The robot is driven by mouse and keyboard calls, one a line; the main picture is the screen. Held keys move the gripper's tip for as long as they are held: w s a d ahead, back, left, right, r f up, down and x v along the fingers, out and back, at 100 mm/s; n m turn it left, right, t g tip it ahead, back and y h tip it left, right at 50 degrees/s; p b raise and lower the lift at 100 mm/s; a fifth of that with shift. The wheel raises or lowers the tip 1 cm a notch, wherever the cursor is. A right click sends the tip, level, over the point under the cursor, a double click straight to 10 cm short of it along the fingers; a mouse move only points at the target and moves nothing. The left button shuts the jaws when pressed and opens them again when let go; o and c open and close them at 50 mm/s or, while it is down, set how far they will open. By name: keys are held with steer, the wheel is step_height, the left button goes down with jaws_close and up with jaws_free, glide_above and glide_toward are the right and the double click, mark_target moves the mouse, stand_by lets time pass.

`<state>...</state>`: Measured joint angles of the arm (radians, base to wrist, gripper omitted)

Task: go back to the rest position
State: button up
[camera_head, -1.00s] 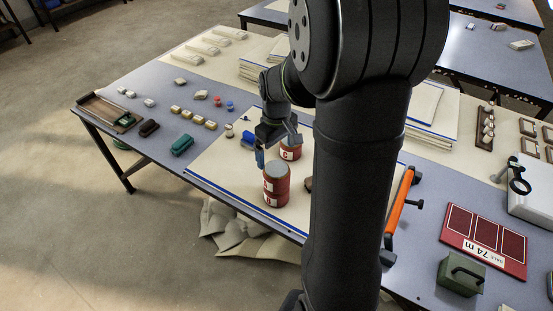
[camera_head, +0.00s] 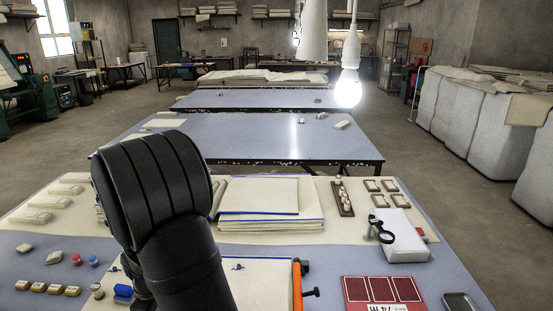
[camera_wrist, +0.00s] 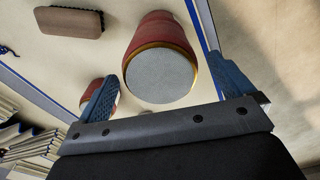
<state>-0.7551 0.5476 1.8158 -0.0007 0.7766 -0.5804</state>
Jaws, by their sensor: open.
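My gripper (camera_wrist: 170,68) is open in the wrist view, with a blue finger on each side. A red can (camera_wrist: 160,45) with a grey top and gold rim appears in the gap between the fingers; no finger visibly touches it, and its depth is hard to tell. A second red can is partly hidden behind the left finger. The cans stand on a cream cloth with blue edges (camera_wrist: 125,20). In the head view my arm covers the lower left, and my gripper and the cans are out of sight; part of the cloth (camera_head: 262,285) shows.
A brown block (camera_wrist: 70,22) lies on the cloth. In the head view, folded cloth stacks (camera_head: 265,195), a white box (camera_head: 405,240), a red board (camera_head: 383,292) and an orange-handled tool (camera_head: 297,285) lie on the table. A lit bulb (camera_head: 347,90) hangs above.

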step_height(320, 180, down, 4)
steer(key=shift+r, duration=1.75)
steer(key=shift+f, duration=0.1)
